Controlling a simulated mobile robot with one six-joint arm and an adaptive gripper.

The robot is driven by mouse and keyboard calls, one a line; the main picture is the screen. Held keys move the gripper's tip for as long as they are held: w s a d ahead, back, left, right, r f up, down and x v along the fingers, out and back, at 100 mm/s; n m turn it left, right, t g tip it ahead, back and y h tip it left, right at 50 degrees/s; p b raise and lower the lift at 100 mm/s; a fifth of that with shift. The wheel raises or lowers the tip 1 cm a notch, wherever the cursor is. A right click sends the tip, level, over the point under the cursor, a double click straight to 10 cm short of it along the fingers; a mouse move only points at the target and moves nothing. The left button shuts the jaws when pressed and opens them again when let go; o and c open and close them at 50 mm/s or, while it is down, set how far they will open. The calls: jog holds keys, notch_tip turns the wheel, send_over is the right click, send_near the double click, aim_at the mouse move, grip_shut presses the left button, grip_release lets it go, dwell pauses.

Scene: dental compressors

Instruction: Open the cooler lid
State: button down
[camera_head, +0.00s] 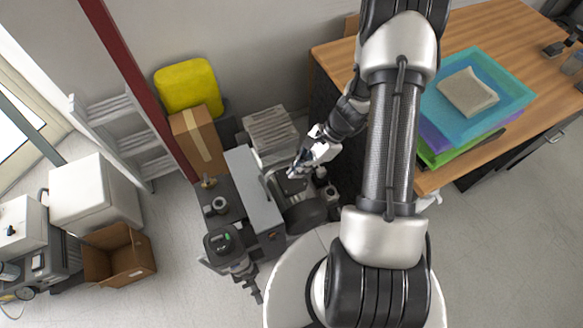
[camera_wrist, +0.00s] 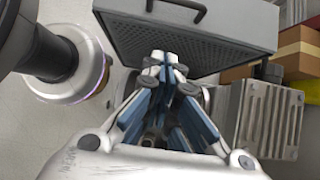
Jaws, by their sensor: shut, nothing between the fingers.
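A long grey metal cover (camera_head: 255,190), which seems to be the cooler lid, is on the compressor unit left of my gripper (camera_head: 293,172). In the wrist view the same grey housing (camera_wrist: 190,28), with a dark perforated face, fills the top, just beyond the fingertips (camera_wrist: 165,68). My gripper is shut and empty, with its fingertips together. It is above the dark compressor part, to the right of the cover. I cannot tell whether the fingertips touch the housing or how far the lid stands open.
A finned metal block (camera_wrist: 268,118) is right of the fingers, and a dark cylinder (camera_wrist: 48,58) is left. A cardboard box (camera_head: 198,142) and a yellow container (camera_head: 188,86) stand behind. A wooden desk (camera_head: 450,180) bounds the right.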

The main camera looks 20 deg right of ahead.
jog(key=b+x, duration=0.3)
jog(key=x, duration=0.5)
jog(key=a+r, duration=0.2)
jog(key=r, duration=0.1)
jog(key=shift+r, duration=0.35)
jog(key=shift+w+p, duration=0.1)
jog(key=shift+p, duration=0.2)
jog(key=shift+a+r+h+p, duration=0.2)
jog(key=shift+r+h+p, duration=0.3)
jog(key=shift+p, duration=0.4)
jog(key=shift+r, duration=0.1)
